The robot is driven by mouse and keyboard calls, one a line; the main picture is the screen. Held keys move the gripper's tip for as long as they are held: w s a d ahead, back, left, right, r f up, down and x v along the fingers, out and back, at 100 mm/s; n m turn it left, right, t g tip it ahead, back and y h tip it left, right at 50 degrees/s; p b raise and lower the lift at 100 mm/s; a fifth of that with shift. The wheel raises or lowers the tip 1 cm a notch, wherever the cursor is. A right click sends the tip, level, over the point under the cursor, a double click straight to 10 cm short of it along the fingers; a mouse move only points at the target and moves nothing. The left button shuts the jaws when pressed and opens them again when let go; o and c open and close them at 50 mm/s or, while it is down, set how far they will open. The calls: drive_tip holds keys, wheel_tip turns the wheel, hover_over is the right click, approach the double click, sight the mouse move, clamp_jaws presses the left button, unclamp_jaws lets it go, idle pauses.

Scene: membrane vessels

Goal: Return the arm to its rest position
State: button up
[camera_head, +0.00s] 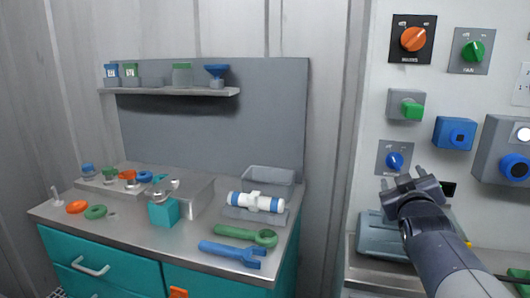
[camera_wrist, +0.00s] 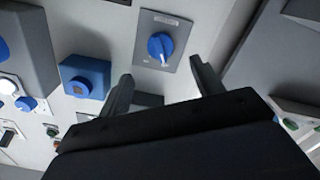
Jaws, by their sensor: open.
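My gripper (camera_head: 402,177) is at the right in the head view, raised in front of the lower part of a pale control panel (camera_head: 375,110). Its two fingers are spread apart with nothing between them. In the wrist view my gripper (camera_wrist: 160,85) also shows open and empty. A blue rotary knob (camera_wrist: 160,46) on a grey plate lies beyond the fingertips there. The same blue knob (camera_head: 394,160) shows just above the gripper in the head view. I cannot tell the exact gap between the fingers and the panel.
The panel carries an orange knob (camera_head: 413,39), a green knob (camera_head: 473,50), a green handle (camera_head: 411,109) and a blue box (camera_head: 454,133). Left is a teal-drawered workbench (camera_head: 130,236) with a white-blue cylinder (camera_head: 256,202), green wrench (camera_head: 245,235) and blue wrench (camera_head: 232,253). A shelf (camera_head: 170,92) hangs above.

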sight(396, 163)
drive_tip(key=x, duration=0.8)
drive_tip(key=shift+w+d+f, duration=0.1)
drive_tip(key=shift+w, duration=0.2)
drive_tip(key=shift+r+m+p, duration=0.25)
drive_tip(key=shift+m+p, duration=0.15)
drive_tip(key=shift+p, duration=0.3)
drive_tip(key=shift+s+m+p, duration=0.1)
drive_tip(key=shift+m+p, duration=0.7)
drive_tip(key=shift+p, duration=0.1)
drive_tip(key=m+p, duration=0.5)
drive_tip(key=p, duration=0.1)
drive_tip(key=m+p, duration=0.4)
drive_tip(key=p, duration=0.2)
drive_tip(key=shift+m, duration=0.3)
drive_tip(key=v, duration=0.2)
drive_tip(key=b+v, duration=0.1)
drive_tip(key=v, duration=0.1)
drive_tip(key=shift+s+a+f, duration=0.2)
drive_tip(key=shift+s, duration=0.1)
drive_tip(key=shift+b+v, duration=0.3)
drive_tip(key=shift+v, duration=0.7)
drive_tip(key=shift+s, duration=0.1)
